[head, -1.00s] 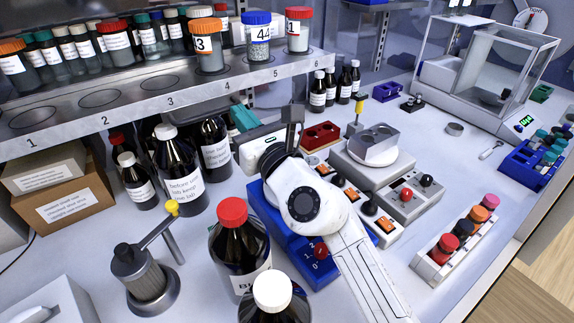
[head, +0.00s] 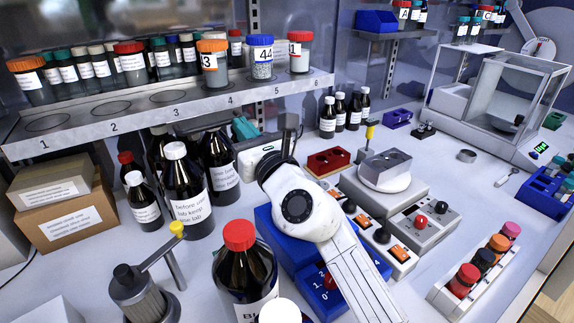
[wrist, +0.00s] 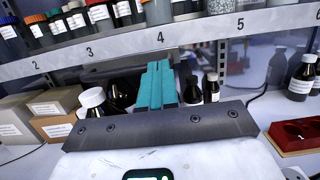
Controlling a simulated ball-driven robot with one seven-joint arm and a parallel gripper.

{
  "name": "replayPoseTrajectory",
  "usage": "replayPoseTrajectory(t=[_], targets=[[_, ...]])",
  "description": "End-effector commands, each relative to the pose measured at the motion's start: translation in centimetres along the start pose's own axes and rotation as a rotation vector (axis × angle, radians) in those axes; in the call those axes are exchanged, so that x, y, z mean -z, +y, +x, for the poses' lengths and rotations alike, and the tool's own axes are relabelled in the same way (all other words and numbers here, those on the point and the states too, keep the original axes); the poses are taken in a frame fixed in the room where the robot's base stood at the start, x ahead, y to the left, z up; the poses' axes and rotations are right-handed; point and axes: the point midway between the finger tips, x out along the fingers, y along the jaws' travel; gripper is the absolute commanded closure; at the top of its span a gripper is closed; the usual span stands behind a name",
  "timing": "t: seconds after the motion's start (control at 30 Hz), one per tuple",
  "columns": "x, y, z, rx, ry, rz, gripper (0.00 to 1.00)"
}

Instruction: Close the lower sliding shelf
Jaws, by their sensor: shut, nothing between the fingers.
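The numbered metal shelf (head: 140,118) runs across the upper left of the head view, with round holes and labels 1 to 6 along its front edge. I take it as the lower sliding shelf; how far it is pulled out is hard to tell. Jars with orange, blue and red lids stand on its right half. My gripper (head: 243,127) is shut and empty, just below the shelf's front edge near labels 4 and 5. In the wrist view, its teal fingers (wrist: 158,84) lie together, pointing at the shelf (wrist: 195,38) near label 4; contact cannot be told.
Dark bottles (head: 186,190) stand under the shelf, left of my gripper. A red-capped bottle (head: 245,260) and a metal grinder (head: 143,290) stand in front. Stacked boxes (head: 65,200) are at left. A stirrer plate (head: 385,180) and red block (head: 328,162) are right.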

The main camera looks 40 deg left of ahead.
Motion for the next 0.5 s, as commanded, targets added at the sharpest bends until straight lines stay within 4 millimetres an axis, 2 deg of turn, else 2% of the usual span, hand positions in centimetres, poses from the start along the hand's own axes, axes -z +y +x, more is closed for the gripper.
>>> replayPoseTrajectory(t=[0.03,0.1,0.5], targets=[[-0.7,-0.3,-0.3,0.007,-0.006,-0.002,1.00],[-0.8,-0.4,-1.2,0.007,-0.005,-0.002,1.00],[-0.4,-0.2,-8.7,0.004,-0.002,0.002,1.00]])
